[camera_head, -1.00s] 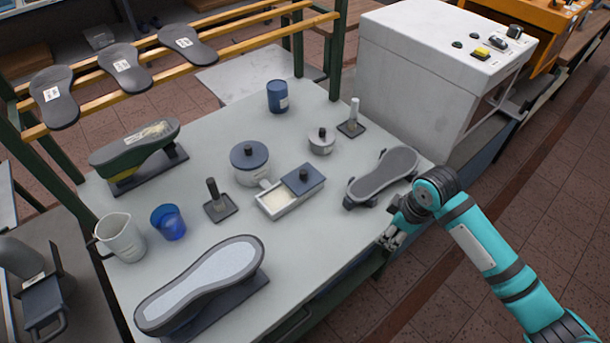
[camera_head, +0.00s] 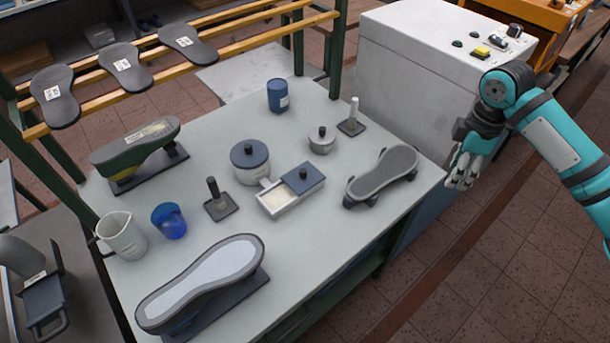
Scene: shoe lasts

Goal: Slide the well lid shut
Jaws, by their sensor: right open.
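The well (camera_head: 275,206) is a small white rectangular box near the middle of the table, with a pale filling showing in its open left part. Its blue-grey lid (camera_head: 311,184) with a dark round knob covers only the right part. My right gripper (camera_head: 460,184) is open and empty, off the table's right edge and well to the right of the well. Its fingers point down. My left gripper is not in view.
A grey sole on a stand (camera_head: 383,172) lies between the well and my right gripper. A white machine (camera_head: 420,75) stands behind at the right.

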